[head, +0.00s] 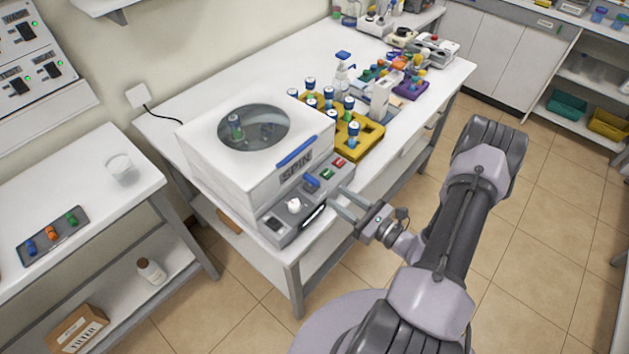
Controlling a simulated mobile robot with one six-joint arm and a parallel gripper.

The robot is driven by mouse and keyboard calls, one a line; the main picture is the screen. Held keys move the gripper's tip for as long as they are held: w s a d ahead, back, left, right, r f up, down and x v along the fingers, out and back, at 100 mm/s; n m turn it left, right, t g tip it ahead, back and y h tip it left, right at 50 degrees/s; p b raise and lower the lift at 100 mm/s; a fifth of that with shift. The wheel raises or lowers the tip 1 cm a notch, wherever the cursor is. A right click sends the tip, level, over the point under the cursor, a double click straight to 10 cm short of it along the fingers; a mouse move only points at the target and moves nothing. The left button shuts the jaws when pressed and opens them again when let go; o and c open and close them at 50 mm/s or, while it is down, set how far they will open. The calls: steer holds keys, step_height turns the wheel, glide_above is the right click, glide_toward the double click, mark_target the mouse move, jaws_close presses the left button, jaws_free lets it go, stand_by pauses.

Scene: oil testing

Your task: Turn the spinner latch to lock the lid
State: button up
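The spinner (225,165) is a white box on the long white table, marked SPIN on its front. Its lid (190,125) lies flat and looks closed. Through the lid's round window (253,127) I see blue-capped tubes. A blue handle (297,152) runs along the lid's front edge. A small blue lever, which looks like the latch (312,180), sits on the grey front panel below the SPIN mark. My gripper (341,200) is open and empty, just right of the panel, its fingers pointing left towards it. It appears apart from the latch.
A white knob (294,204), green button (326,174) and red button (339,162) share the panel. A yellow rack (370,137) with blue-capped tubes stands close behind, right of the spinner. A side table (75,180) is at left. Tiled floor is clear at right.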

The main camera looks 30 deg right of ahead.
mark_target(318, 184)
steer(key=x, duration=0.9)
steer(key=shift+w+b, duration=0.1)
steer(key=shift+b, duration=0.2)
steer(key=shift+c, duration=0.5)
jaws_close()
